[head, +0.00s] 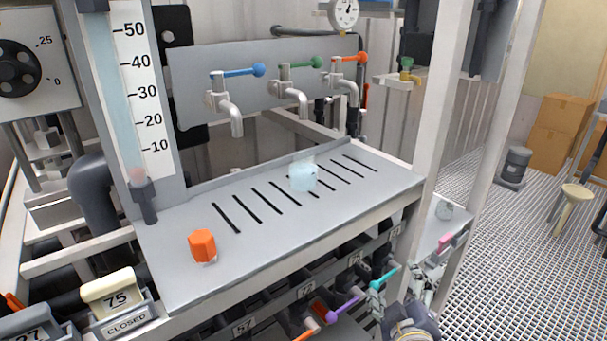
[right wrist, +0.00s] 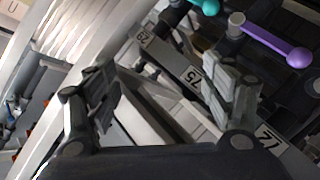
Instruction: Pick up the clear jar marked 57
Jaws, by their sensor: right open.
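A clear, pale-blue jar (head: 303,177) stands on the grey slotted shelf, near the middle of the head view. I cannot read a number on it. A small clear round thing (head: 444,210) sits at the right on another ledge, too small to tell. My right gripper (head: 402,303) is low at the bottom right, below the shelf's front edge and well apart from the jar. In the right wrist view its fingers (right wrist: 165,95) are spread with nothing held between them. My left gripper is out of view.
An orange hexagonal piece (head: 202,246) stands on the grey shelf (head: 190,286). Taps (head: 290,92) with blue, green and orange levers hang above. A white post (head: 441,100) rises right of the shelf.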

